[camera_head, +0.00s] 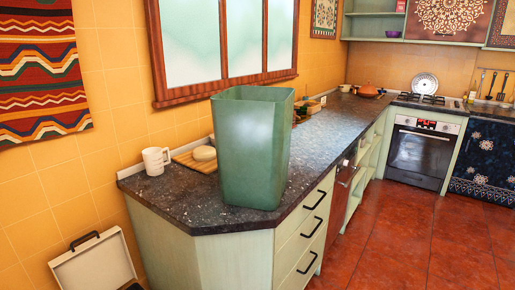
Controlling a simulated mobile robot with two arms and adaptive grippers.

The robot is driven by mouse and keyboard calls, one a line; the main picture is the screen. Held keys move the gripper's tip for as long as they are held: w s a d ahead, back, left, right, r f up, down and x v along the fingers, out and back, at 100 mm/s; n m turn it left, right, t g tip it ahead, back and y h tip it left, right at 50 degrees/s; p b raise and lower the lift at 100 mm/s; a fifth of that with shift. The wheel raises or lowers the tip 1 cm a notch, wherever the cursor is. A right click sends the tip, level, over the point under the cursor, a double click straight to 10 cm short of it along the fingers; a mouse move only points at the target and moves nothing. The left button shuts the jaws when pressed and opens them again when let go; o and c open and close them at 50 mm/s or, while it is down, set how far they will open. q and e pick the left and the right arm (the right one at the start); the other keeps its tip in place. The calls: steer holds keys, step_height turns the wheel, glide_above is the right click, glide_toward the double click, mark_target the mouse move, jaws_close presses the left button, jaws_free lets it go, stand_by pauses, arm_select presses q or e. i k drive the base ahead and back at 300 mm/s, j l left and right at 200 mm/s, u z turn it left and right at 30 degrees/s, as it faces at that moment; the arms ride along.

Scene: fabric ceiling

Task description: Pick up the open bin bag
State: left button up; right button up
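A tall green bin (246,150) with an open top stands upright on the near end of the dark countertop (188,197). It may be the bin or bag of the task, but no separate loose bag shows. The inside of the bin is mostly hidden from this angle. Neither of my grippers is in view.
A white mug (156,161) and a wooden board (196,160) with a round item on it lie left of the bin. An open white case (94,264) is on the floor at lower left. The red tiled floor (405,250) at right is clear. An oven (422,150) stands at the back.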

mark_target(253, 124)
steer(key=i+l+u, duration=0.15)
steer(key=u, duration=0.3)
steer(key=i+l+u, duration=0.1)
steer(key=l+u, duration=0.45)
steer(key=u, duration=0.3)
steer(key=i, duration=0.05)
